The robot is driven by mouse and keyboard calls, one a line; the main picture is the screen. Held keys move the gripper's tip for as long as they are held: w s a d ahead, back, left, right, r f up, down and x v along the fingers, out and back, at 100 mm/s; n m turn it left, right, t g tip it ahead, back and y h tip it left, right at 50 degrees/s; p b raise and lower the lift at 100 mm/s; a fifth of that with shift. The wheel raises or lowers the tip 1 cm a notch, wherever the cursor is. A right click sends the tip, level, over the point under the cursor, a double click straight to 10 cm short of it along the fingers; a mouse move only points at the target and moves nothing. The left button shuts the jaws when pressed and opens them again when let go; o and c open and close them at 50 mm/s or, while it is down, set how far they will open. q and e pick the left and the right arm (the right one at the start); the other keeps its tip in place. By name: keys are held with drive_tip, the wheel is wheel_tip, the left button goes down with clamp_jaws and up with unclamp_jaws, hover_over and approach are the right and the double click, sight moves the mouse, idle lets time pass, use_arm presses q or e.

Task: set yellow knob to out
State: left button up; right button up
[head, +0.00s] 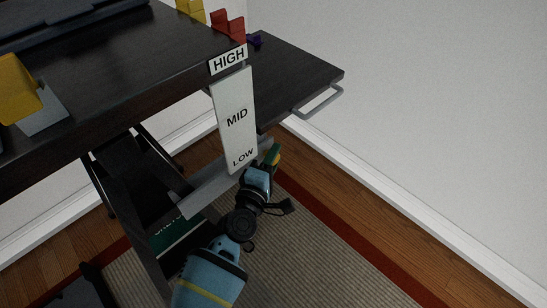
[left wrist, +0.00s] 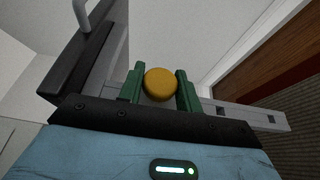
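The yellow knob (left wrist: 160,84) shows in the left wrist view as a round yellow face between the green fingers of my left gripper (left wrist: 160,90). In the head view my left gripper (head: 272,156) is low beside the desk, just right of the LOW end of a white label panel (head: 236,118) marked HIGH, MID and LOW. There the knob is mostly hidden by the fingers. My right gripper is not in view.
The dark desk (head: 130,65) fills the upper left, with a yellow piece (head: 17,88) and a red piece (head: 228,25) on it. A grey rail (head: 205,190) runs under the panel. A metal handle (head: 320,103) juts from the desk's right end. Striped rug and wooden floor lie below.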

use_arm(q)
clamp_jaws()
drive_tip(key=s+d, duration=0.2)
drive_tip(key=d, duration=0.1)
drive_tip(key=shift+s+f+p, duration=0.1)
drive_tip(key=shift+s+p, duration=0.25)
drive_tip(key=shift+s, duration=0.05)
drive_tip(key=o, duration=0.8)
unclamp_jaws()
drive_tip(key=shift+c, duration=0.2)
drive_tip(key=shift+a, duration=0.1)
